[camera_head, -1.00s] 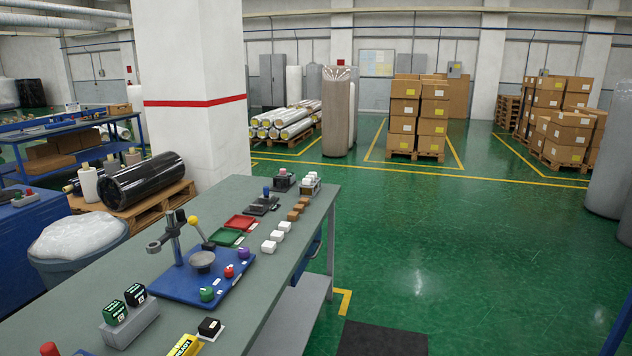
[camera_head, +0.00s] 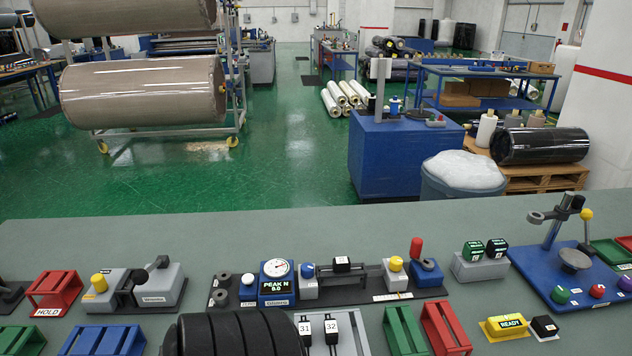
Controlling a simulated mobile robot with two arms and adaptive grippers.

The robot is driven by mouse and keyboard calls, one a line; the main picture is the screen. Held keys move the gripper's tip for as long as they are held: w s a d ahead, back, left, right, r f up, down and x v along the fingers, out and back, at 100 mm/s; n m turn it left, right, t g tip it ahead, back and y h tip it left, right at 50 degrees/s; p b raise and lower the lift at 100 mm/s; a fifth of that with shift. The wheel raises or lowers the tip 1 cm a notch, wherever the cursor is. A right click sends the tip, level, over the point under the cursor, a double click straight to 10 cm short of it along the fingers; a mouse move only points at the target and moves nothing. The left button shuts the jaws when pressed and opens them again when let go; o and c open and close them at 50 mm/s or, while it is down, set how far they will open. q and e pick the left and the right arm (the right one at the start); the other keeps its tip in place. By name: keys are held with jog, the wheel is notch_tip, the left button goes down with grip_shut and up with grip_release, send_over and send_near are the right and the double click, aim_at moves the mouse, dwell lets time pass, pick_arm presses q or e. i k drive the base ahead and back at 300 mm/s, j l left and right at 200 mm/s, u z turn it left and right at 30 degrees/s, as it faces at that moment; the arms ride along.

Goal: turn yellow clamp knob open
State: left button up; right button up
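Several yellow knobs show in the head view. One yellow knob (camera_head: 396,263) sits on a grey block at the right end of a dark fixture with a gauge unit (camera_head: 277,281) labelled PEAK N. A second yellow knob (camera_head: 99,283) sits on a grey device (camera_head: 143,289) with black parts at the left. A yellow ball (camera_head: 586,214) tops a lever on the blue-based stand (camera_head: 571,275) at the right. I cannot tell from the knobs whether any clamp is open or closed.
The grey bench (camera_head: 215,239) crosses the foreground. A red lever (camera_head: 416,247) stands beside the fixture's yellow knob. Red HOLD tray (camera_head: 54,291), green rack (camera_head: 403,330) and a black ribbed object (camera_head: 235,335) lie around it. The bench's back strip is clear.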

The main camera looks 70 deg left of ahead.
aim_at(396, 262)
jog(key=u, duration=2.45)
